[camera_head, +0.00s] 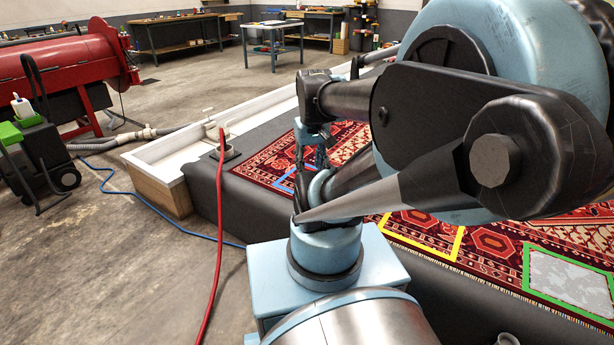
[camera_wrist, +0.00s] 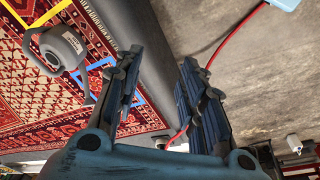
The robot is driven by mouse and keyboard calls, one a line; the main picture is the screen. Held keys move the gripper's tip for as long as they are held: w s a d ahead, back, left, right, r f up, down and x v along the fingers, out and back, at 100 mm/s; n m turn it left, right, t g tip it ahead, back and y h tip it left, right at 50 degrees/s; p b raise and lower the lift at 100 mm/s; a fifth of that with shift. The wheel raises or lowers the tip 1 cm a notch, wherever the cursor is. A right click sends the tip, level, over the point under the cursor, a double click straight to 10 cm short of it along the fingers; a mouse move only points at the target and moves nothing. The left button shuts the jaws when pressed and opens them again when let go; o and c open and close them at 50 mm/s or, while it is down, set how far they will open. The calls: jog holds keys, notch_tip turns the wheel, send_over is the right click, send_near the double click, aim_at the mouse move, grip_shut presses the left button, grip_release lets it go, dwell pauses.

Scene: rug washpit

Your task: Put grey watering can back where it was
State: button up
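The grey watering can (camera_wrist: 66,44) shows at the upper left of the wrist view, on the red patterned rug (camera_wrist: 35,95). It is close to yellow tape (camera_wrist: 38,18) and blue tape (camera_wrist: 138,98); I cannot tell whether it is inside an outline. In the head view I cannot make out the can; my arm covers much of the rug. My gripper (camera_wrist: 160,62) is open and empty, its two fingers well apart. The can is left of the fingers, apart from them. The gripper also shows small in the head view (camera_head: 311,150), above the rug's left part.
The rug carries a blue outline (camera_head: 284,181), a yellow outline (camera_head: 457,246) and a green outline (camera_head: 527,264) around a pale patch (camera_head: 570,278). A red hose (camera_head: 219,235) rises by the white trough (camera_head: 160,150). Red machinery (camera_head: 70,65) stands left; concrete floor is open.

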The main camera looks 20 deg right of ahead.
jog(key=shift+s+a+f+m, duration=0.2)
jog(key=shift+s+a+f, duration=0.15)
jog(key=shift+s+f, duration=0.3)
jog(key=shift+s+a+f+m, duration=0.2)
jog(key=shift+s+a+f, duration=0.2)
jog(key=shift+s, duration=0.4)
dwell(0.4)
